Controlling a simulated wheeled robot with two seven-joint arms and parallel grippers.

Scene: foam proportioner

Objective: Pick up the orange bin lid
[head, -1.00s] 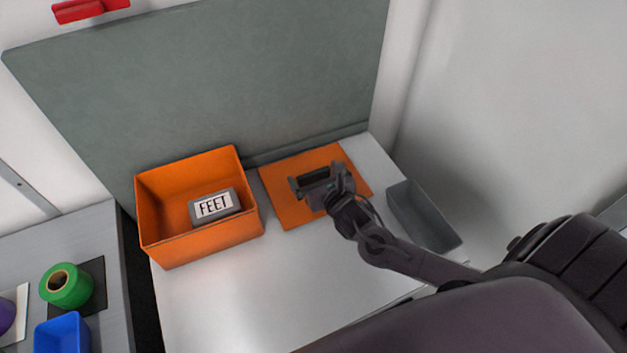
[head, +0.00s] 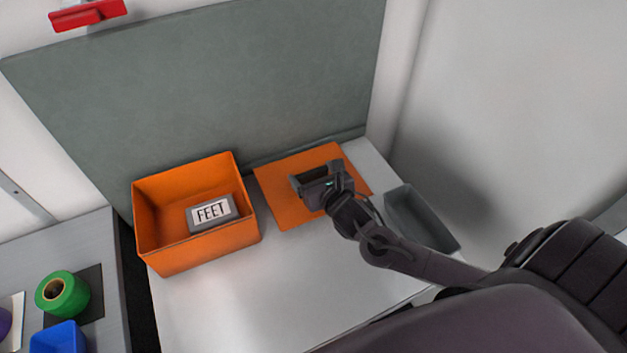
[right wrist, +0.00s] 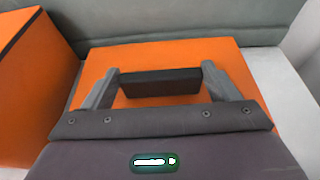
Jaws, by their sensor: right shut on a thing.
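The orange bin lid (head: 285,192) lies flat on the white table to the right of the open orange bin. It has a dark bar handle (right wrist: 160,82) on top, seen in the right wrist view above the orange lid surface (right wrist: 225,60). My right gripper (head: 315,173) is over the middle of the lid, and its two fingers (right wrist: 160,83) are shut on the ends of the handle. The orange bin (head: 200,246) is open and holds a grey block labelled FEET (head: 211,211). My left gripper is not in view.
A grey open tray (head: 422,220) sits right of the lid near the wall. A grey-green panel (head: 220,85) stands behind. On the left counter are a green tape roll (head: 72,293) and a blue bin (head: 58,338). The front of the white table (head: 240,305) is clear.

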